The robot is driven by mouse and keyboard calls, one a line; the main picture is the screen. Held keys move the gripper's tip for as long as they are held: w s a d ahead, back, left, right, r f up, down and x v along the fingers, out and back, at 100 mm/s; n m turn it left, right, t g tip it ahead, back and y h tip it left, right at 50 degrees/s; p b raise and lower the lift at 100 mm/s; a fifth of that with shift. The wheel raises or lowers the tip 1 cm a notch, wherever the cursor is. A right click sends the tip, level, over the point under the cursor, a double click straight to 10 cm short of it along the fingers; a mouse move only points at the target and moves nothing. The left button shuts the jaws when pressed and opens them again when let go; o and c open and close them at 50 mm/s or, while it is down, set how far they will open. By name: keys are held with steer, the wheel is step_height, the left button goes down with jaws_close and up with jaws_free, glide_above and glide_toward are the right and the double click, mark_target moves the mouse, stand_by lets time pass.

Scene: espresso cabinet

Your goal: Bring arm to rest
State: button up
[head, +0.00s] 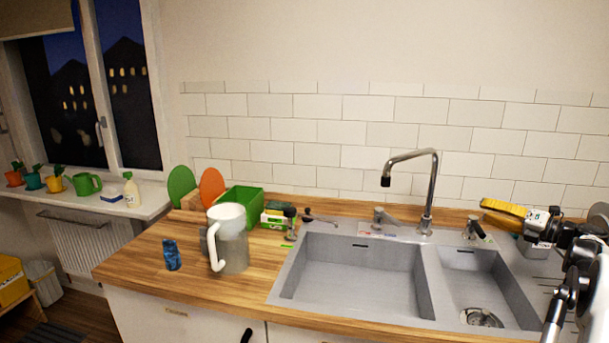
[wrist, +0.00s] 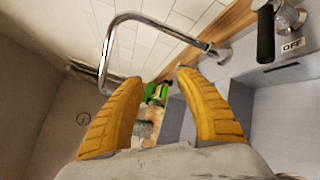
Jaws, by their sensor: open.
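My gripper (head: 492,206) is at the right of the head view, in front of the tiled wall and over the right side of the sink. One yellow finger shows clearly there, pointing left. In the wrist view my gripper (wrist: 158,76) shows both yellow fingers spread apart with nothing held between them. The curved metal faucet (head: 430,190) stands left of my gripper in the head view. In the wrist view the faucet (wrist: 110,45) arches just beyond the fingertips; I cannot tell the exact gap.
The grey double sink (head: 355,265) is set in the wooden counter (head: 140,255). A white-handled jug (head: 228,238), a blue item (head: 172,255) and a green bin (head: 240,203) stand left of it. Plants line the windowsill (head: 150,198).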

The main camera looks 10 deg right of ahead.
steer(key=w+a+r+m+t+h, duration=0.2)
steer(key=w+a+r+m, duration=0.25)
steer(key=r, duration=0.45)
steer(key=w+a+r+m+t+h, duration=0.25)
steer(key=a+r, duration=0.35)
steer(key=r, duration=0.4)
steer(key=s+a+r+m+g+h, duration=0.1)
steer(key=s+a+r+m+h, duration=0.2)
steer(key=a+m, duration=0.35)
steer(key=s+a+r+m+h, duration=0.1)
steer(key=a+r+m+h, duration=0.2)
steer(key=a+m+h, duration=0.3)
steer(key=s+a+f+m+g+y, duration=0.6)
steer(key=s+a+f+m+g, duration=0.4)
steer(key=s+a+f, duration=2)
steer(key=s+f+g, duration=0.1)
steer(key=s+g, duration=0.1)
steer(key=s, duration=0.1)
steer(key=shift+s+f, duration=0.15)
steer(key=shift+f, duration=0.25)
steer(key=shift+d+y, duration=0.1)
steer(key=shift+y, duration=0.15)
